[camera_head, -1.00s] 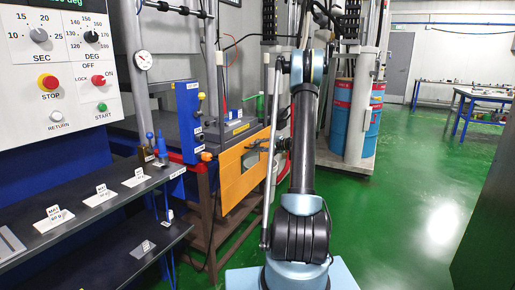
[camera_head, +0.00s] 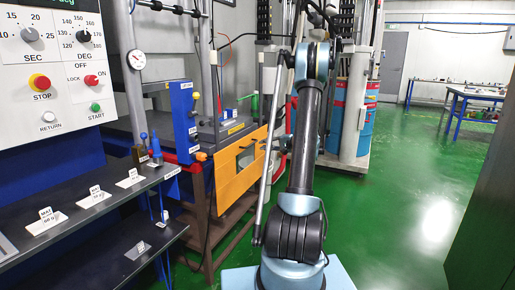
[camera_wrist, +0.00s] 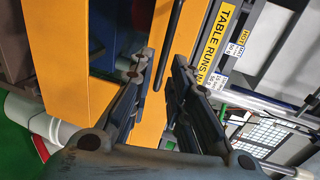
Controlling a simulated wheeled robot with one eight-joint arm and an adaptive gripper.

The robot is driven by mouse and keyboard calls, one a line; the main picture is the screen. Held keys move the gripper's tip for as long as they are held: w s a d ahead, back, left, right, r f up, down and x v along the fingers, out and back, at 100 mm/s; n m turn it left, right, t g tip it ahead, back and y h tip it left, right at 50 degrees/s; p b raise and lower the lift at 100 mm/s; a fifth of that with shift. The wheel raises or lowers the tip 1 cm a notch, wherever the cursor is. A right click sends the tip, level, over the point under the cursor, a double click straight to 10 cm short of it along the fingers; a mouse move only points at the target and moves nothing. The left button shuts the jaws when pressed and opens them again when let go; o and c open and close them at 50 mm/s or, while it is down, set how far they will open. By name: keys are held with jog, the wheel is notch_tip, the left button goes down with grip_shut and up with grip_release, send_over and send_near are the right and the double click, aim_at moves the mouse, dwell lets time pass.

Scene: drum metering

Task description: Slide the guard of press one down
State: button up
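The press guard is an orange panel (camera_head: 238,172) with a window, at the front of the press in the head view. In the wrist view the orange panel (camera_wrist: 62,50) fills the left and middle, and a dark handle bar (camera_wrist: 171,40) runs across it at a slant. My gripper (camera_wrist: 165,62) is open, its two fingers on either side of the bar's line. A gap shows between the bar and each finger; I cannot tell how deep the bar lies between them.
A control panel (camera_head: 50,75) with knobs and buttons stands at the left, above a dark shelf (camera_head: 105,205) with labelled plates. A blue post (camera_head: 185,118) with buttons stands beside the guard. A yellow "TABLE RUNS IN" label (camera_wrist: 218,38) lies right of the guard.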

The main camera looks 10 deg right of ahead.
jog(key=shift+v, duration=1.8)
jog(key=s+a+r+n+g+h, duration=0.25)
jog(key=s+a, duration=0.45)
jog(key=s, duration=0.5)
jog(key=s+a+r+n+g+h, duration=0.1)
jog(key=s+a+r+g+h, duration=0.15)
jog(key=s+a, duration=0.65)
jog(key=s+d+f+n+h, duration=0.1)
jog(key=s+d+f+h, duration=0.1)
jog(key=s, duration=0.7)
jog(key=s+d+f+n+g+h, duration=0.1)
jog(key=s+d+f+h, duration=0.1)
jog(key=s, duration=0.8)
jog(key=s+d+f+n+g+h, duration=0.1)
jog(key=s+f, duration=0.4)
jog(key=s, duration=0.5)
jog(key=shift+s+d+f+n+h, duration=0.25)
jog(key=shift+d+n+h, duration=0.35)
jog(key=shift+h, duration=0.7)
jog(key=shift+d, duration=0.1)
